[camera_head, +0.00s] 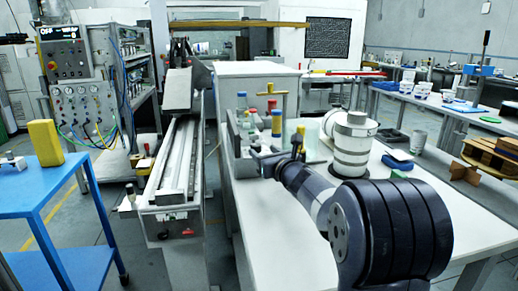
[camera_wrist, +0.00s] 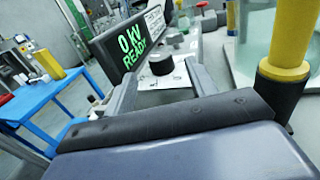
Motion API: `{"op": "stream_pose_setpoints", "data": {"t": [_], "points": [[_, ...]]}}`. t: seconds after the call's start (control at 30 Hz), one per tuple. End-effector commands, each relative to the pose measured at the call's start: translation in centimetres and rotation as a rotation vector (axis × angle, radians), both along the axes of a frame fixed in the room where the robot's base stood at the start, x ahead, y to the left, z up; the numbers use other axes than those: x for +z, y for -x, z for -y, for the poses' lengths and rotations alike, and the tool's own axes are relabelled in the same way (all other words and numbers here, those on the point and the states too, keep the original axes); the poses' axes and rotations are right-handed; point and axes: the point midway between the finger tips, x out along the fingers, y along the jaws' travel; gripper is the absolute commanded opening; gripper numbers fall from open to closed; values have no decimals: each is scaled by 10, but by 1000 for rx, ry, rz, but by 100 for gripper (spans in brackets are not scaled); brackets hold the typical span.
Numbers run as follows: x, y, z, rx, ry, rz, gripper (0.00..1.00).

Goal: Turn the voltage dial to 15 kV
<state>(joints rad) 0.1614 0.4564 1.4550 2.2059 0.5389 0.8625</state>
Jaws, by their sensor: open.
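In the wrist view, a dark round dial knob (camera_wrist: 161,65) sits on a white plate (camera_wrist: 163,82) with small dark markings, too small to read. Beside it on the left, a dark display (camera_wrist: 128,45) shows "0 kV READY" in green. My gripper (camera_wrist: 162,75) is open, with one grey finger on each side of the view. The knob shows in the gap between the fingers, a little beyond their tips, and nothing is held. In the head view my arm reaches left over the white table (camera_head: 285,225), and the knob cannot be made out there.
A yellow and black post (camera_wrist: 284,68) stands close on the right of the wrist view. In the head view, a stacked white cylinder (camera_head: 351,145) and several small coloured-top items stand around my arm. A blue table (camera_head: 40,185) with a yellow block (camera_head: 45,142) is at the left.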

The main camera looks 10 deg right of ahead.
Motion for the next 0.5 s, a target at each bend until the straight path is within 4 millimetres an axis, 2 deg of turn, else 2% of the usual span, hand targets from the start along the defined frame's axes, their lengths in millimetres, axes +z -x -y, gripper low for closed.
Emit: {"op": "stream_pose_setpoints", "data": {"t": [0.03,0.2,0.5], "points": [[0,-9,-3,1,0,-1,54],[0,-29,-8,1,1,-1,54],[0,-40,-11,0,1,0,54]]}}
